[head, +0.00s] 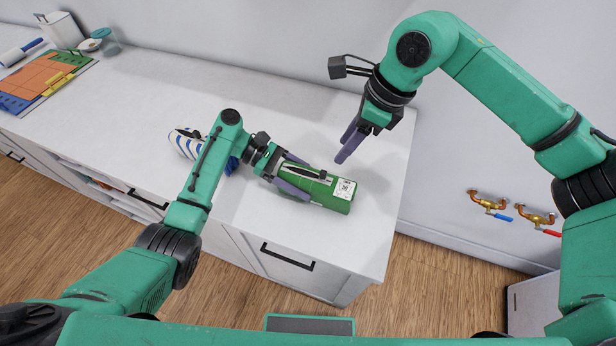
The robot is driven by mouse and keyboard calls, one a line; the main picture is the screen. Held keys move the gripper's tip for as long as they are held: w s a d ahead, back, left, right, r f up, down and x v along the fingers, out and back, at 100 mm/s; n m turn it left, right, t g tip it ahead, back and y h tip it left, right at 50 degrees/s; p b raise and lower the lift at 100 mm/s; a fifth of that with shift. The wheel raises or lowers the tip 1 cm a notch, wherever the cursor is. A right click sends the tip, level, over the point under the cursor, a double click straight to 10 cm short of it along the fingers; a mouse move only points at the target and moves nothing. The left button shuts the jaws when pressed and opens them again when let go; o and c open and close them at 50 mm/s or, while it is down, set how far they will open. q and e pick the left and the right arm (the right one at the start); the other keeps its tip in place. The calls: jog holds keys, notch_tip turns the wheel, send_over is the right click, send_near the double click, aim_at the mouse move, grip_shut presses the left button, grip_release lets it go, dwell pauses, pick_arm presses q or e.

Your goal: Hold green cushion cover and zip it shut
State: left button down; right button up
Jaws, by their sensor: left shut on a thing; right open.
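The green cushion cover (337,191) lies on the white countertop near its right end. It looks like a green block with a white label on its right part and a dark line along its top, which may be the zip. My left gripper (299,180) is shut on the cover, with fingers along its left part. My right gripper (345,152) is open and empty above the counter, a little behind and above the cover, fingers pointing down. The zip's pull is too small to make out.
A blue-and-white striped thing (186,143) lies behind my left forearm. A colourful mat (45,80), a white container (60,30) and a glass jar (108,42) are at the far left. Brass taps (490,203) are on the wall at right. The counter's right edge is close to the cover.

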aim_at(323, 172)
jog(key=a+r+m+h, duration=0.1)
jog(key=a+r+h, duration=0.1)
jog(key=a+h, duration=0.2)
jog(key=shift+g, duration=0.3)
jog(key=f, duration=1.1)
jog(key=shift+w+f, duration=0.1)
jog(key=shift+w, duration=0.2)
grip_shut()
dwell(0.4)
